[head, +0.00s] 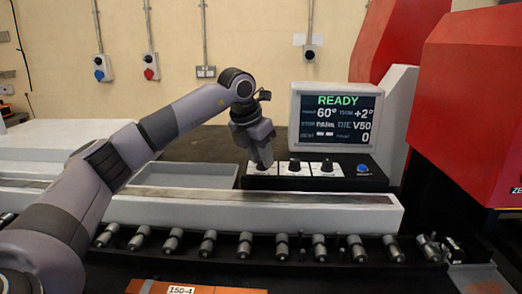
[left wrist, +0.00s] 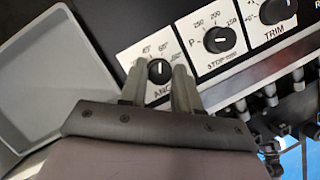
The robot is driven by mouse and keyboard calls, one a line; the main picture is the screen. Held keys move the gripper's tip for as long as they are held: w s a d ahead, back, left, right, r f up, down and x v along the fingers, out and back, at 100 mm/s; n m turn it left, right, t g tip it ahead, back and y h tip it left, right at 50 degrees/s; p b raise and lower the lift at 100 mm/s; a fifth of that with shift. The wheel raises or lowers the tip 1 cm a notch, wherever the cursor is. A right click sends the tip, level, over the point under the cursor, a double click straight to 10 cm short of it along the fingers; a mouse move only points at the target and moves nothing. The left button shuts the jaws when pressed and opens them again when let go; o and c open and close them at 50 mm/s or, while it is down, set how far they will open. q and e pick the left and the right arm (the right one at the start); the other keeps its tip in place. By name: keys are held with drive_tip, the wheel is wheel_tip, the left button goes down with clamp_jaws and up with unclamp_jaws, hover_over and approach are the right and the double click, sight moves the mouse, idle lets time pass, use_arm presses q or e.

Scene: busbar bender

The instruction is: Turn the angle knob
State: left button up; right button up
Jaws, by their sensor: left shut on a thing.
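The angle knob (left wrist: 158,72) is a small black dial with a white pointer line on a white label plate marked "ANG", partly covered. My left gripper (head: 263,163) reaches down to the left end of the control panel (head: 345,172). In the left wrist view its two grey fingers (left wrist: 159,84) stand on either side of the knob, shut on it. In the head view the gripper hides the angle knob. The display (head: 338,117) reads READY, 60° and +2°. My right gripper is in neither view.
The stop knob (left wrist: 217,40) and trim knob (left wrist: 273,11) sit right of the angle knob. A blue button (head: 362,169) is at the panel's right end. A grey tray (left wrist: 50,80) lies to the left. A long pale beam (head: 250,210) and several metal rollers run in front.

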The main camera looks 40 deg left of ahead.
sight(251, 172)
use_arm(q)
drive_tip(key=shift+a+m+h+p, duration=0.1)
drive_tip(key=shift+m+h+p, duration=0.4)
drive_tip(key=shift+m+p, duration=0.5)
drive_tip(key=shift+m, duration=0.4)
drive_tip(key=o, duration=1)
drive_tip(key=shift+o, duration=0.2)
drive_tip(key=v, duration=0.7)
drive_tip(key=shift+b, duration=0.4)
